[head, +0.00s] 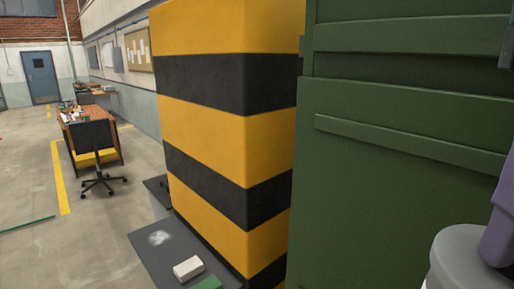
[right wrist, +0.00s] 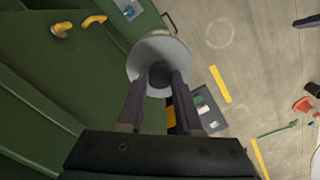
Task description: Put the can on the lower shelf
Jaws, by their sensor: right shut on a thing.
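The can (right wrist: 151,47) is a pale grey round thing at the top middle of the right wrist view. My right gripper (right wrist: 160,77) has its two dark purple fingers shut on the can's near side. What seems to be the same can (head: 470,262) shows at the bottom right corner of the head view, cut off by the edge. A purple finger (head: 499,228) of mine is against it there. No open shelf that I can identify as the lower shelf is in view. My left gripper is not in view.
A large green metal cabinet (head: 395,190) fills the right of the head view, beside a yellow and black striped pillar (head: 230,130). A low grey surface (head: 160,262) holds a white block (head: 188,268). Open floor, a chair (head: 98,150) and a desk lie at left.

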